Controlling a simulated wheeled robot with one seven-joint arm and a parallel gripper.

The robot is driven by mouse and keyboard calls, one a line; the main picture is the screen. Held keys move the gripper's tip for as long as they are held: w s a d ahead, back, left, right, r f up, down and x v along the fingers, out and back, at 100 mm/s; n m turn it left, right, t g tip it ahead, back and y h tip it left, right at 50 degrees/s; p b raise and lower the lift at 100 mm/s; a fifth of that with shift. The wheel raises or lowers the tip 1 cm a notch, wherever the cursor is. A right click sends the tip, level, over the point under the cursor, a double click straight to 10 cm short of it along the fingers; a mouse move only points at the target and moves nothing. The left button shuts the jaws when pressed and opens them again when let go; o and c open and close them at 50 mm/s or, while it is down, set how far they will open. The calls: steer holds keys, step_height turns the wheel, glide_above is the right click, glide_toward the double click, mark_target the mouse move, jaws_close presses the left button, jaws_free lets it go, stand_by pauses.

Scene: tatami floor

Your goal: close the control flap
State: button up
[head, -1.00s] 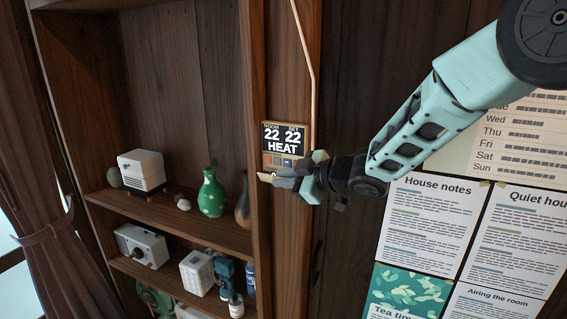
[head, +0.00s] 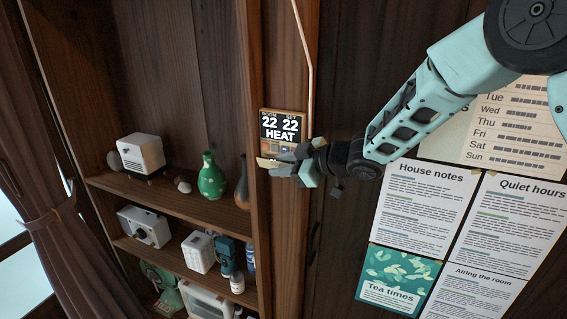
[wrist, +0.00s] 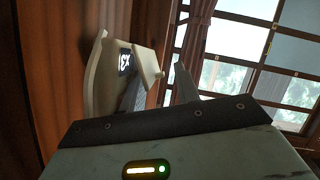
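The wall control unit (head: 282,127) has a wooden-coloured case and a dark display reading 22, 22 and HEAT. Small buttons show below the display. Its cream flap (head: 268,162) juts out from the lower edge, folded down and open. In the wrist view the unit (wrist: 98,80) is a pale panel at the left, and the flap (wrist: 147,62) sticks out from it. My gripper (head: 290,168) is just below and right of the buttons, close to the flap. In the wrist view my gripper (wrist: 160,88) has its fingers apart, near the flap. Contact cannot be told.
A wooden shelf (head: 170,203) at the left holds a green vase (head: 211,176), a white box and other items. Papers (head: 424,210) hang on the wall to the right. A pale cable (head: 309,70) runs up from the unit. Space before the wall is free.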

steer(key=shift+r, duration=0.15)
stand_by(0.3)
step_height(320, 180, down, 6)
steer(key=s+n+t+y+b, duration=0.2)
steer(key=n+t+b, duration=0.4)
steer(key=n+b, duration=1.05)
steer(key=s+d+m+b, duration=0.5)
steer(key=s+d+b, duration=0.4)
steer(key=s+d, duration=0.35)
step_height(320, 180, down, 18)
steer(key=w+m+g+h, duration=0.1)
steer(key=m+g+h, duration=0.3)
steer(key=m+h, duration=0.5)
steer(key=shift+w+m+h, duration=0.4)
steer(key=shift+m, duration=2.85)
